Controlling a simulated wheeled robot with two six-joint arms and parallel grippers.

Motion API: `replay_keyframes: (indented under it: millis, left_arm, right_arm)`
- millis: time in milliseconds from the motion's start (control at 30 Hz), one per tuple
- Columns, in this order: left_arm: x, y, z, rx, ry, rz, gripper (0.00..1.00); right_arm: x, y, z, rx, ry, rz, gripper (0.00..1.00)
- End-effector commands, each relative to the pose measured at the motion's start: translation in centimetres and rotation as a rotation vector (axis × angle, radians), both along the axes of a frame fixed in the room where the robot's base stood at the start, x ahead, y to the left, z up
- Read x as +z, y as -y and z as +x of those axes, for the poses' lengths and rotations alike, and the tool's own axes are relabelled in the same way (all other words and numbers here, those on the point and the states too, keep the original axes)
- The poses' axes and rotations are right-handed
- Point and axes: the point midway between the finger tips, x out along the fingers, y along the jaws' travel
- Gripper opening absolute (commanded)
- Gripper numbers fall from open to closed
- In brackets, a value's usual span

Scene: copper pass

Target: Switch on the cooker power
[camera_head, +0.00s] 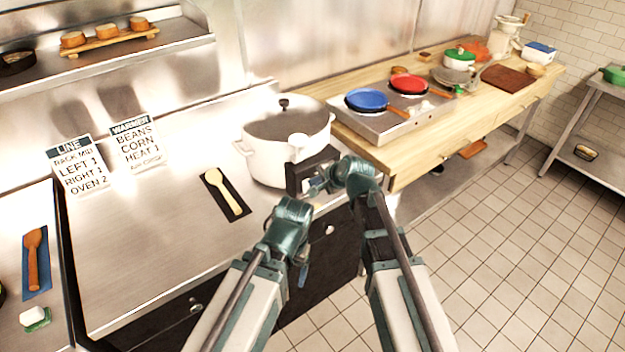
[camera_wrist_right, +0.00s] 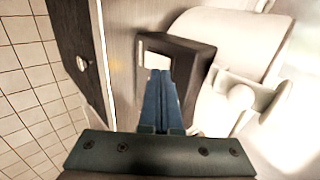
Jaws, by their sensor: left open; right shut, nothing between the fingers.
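A dark box (camera_head: 305,170) stands on the steel counter at its right end, beside a white pot (camera_head: 262,160). In the right wrist view the dark box (camera_wrist_right: 195,58) has a pale, bright panel on its face, which I take for the power switch (camera_wrist_right: 157,45). My right gripper (camera_head: 315,186) is shut and empty at the box. Its blue fingertips (camera_wrist_right: 158,74) overlap the panel's lower part in the right wrist view; I cannot tell if they touch. They hide part of the panel. My left gripper (camera_head: 303,274) is open, low in front of the counter's dark front.
The pot's handle (camera_wrist_right: 240,100) is close to the right gripper. A wooden spoon (camera_head: 229,193) lies on a dark mat left of the pot. A wooden counter (camera_head: 440,140) with a steel hob and pans is at the right. The tiled floor is clear.

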Motion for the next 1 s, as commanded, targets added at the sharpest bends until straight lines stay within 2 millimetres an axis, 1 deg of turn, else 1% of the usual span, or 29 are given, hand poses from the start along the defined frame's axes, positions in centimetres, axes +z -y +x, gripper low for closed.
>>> replay_keyframes:
  millis: [33,133,200,500,600,767,1000]
  left_arm:
    - [0.2,0.0,0.0,0.000,0.000,0.000,0.76]
    - [0.5,0.0,0.0,0.000,0.000,0.000,0.76]
    - [2.0,0.0,0.0,0.000,0.000,0.000,0.76]
    - [6.5,0.0,0.0,-0.002,0.000,0.000,0.76]
    - [7.8,0.0,0.0,-0.002,0.000,0.000,0.76]
    - [8.8,0.0,0.0,-0.001,0.000,0.000,0.76]
    - [8.7,0.0,0.0,-0.001,0.000,0.000,0.76]
  right_arm:
    - [0.2,0.4,-0.8,-0.001,0.000,0.001,0.00]
    - [0.5,1.1,-2.2,-0.001,0.000,0.001,0.00]
    - [2.0,1.4,-2.5,0.001,0.000,0.001,0.00]
    - [6.5,3.1,-4.7,0.000,0.000,0.000,0.00]
    - [7.8,3.6,-5.4,-0.001,0.000,0.001,0.00]
    - [8.8,4.1,-6.0,0.001,0.000,0.001,0.00]
    - [8.7,4.2,-6.1,0.001,0.000,0.000,0.00]
